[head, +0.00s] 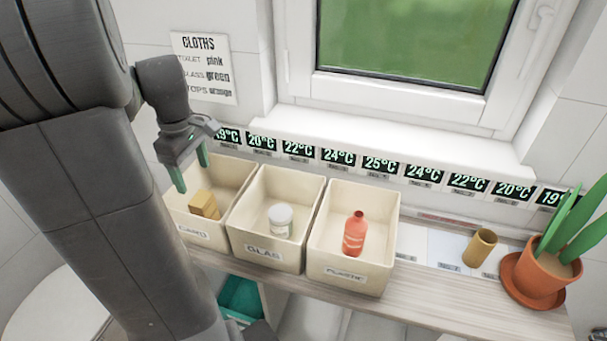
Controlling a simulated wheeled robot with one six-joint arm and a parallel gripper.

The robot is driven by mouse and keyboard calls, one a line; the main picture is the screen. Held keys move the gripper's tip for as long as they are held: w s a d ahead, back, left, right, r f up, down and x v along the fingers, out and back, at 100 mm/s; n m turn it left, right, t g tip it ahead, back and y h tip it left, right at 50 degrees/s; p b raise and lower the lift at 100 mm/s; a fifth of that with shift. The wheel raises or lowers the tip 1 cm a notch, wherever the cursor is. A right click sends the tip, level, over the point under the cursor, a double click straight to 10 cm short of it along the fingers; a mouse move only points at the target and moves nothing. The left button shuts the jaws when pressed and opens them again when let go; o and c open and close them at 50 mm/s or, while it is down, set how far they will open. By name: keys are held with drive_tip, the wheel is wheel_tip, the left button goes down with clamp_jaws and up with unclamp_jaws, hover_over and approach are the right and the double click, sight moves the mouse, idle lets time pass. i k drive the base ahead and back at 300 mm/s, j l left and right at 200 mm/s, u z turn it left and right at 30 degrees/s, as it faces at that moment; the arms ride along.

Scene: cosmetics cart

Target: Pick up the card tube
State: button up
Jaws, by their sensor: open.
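The card tube (480,249) is a short tan-brown cylinder, hollow at the top. It stands, leaning slightly, on the right part of the wooden shelf, on a pale labelled strip. My gripper (190,172) is at the left, over the bin labelled CARD, with its two green-tipped fingers apart and nothing seen between them. It is far to the left of the tube, with the three bins between them. Part of the CARD bin is hidden behind my arm.
The CARD bin (236,170) holds a tan box (205,205). The GLAS bin (264,254) holds a white jar (280,220). The third bin (345,274) holds a red bottle (354,235). A potted plant (540,278) stands close right of the tube. The window sill (400,132) juts out behind.

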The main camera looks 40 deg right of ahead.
sight(484, 240)
drive_tip(key=k+l+z, duration=0.6)
drive_tip(key=l, duration=0.25)
drive_tip(key=k+l+z, duration=0.3)
drive_tip(key=l, duration=0.2)
